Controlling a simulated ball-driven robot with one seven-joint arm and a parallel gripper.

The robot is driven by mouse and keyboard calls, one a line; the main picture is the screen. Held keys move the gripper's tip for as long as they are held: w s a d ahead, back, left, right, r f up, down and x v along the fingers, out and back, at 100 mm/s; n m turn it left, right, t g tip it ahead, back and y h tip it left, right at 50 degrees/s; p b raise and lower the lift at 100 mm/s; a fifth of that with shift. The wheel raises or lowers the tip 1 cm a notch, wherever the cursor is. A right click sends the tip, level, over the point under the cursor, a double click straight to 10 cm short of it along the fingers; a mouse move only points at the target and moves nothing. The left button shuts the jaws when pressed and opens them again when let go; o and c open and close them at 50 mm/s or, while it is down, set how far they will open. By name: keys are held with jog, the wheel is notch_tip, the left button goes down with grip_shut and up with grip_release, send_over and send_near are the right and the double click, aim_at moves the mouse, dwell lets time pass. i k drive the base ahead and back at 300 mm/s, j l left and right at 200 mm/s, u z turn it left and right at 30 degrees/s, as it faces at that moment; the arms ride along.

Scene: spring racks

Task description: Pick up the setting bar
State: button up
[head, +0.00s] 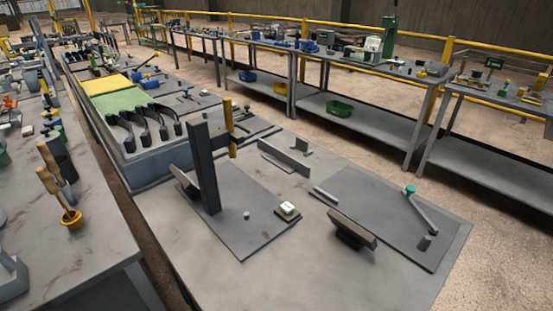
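I cannot tell for certain which piece is the setting bar. A grey bar with a teal knob (421,210) lies slantwise on the right dark plate (375,205). A dark grey block-like bar (353,228) sits raised on a small foot at the near edge of that plate. A long flat grey bar (284,157) stands on edge at the back of the bench. A short light bar (325,195) lies between the plates. My gripper is not in view.
A small white-topped block (288,209) is nearby. The bench front (330,275) is bare. Black curved pieces (145,122) stand at back left.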

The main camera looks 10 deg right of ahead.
aim_at(286, 162)
jog(key=z, duration=1.3)
jog(key=i+z, duration=0.25)
jog(key=i, duration=3.25)
jog(key=i+u, duration=0.1)
jog(key=i, duration=0.45)
jog(key=i+l+u, duration=0.1)
jog(key=i, duration=0.4)
jog(key=i+l+u, duration=0.1)
jog(key=i, duration=0.45)
jog(key=l+u, duration=0.1)
jog(key=u, duration=1.9)
jog(key=l, duration=0.1)
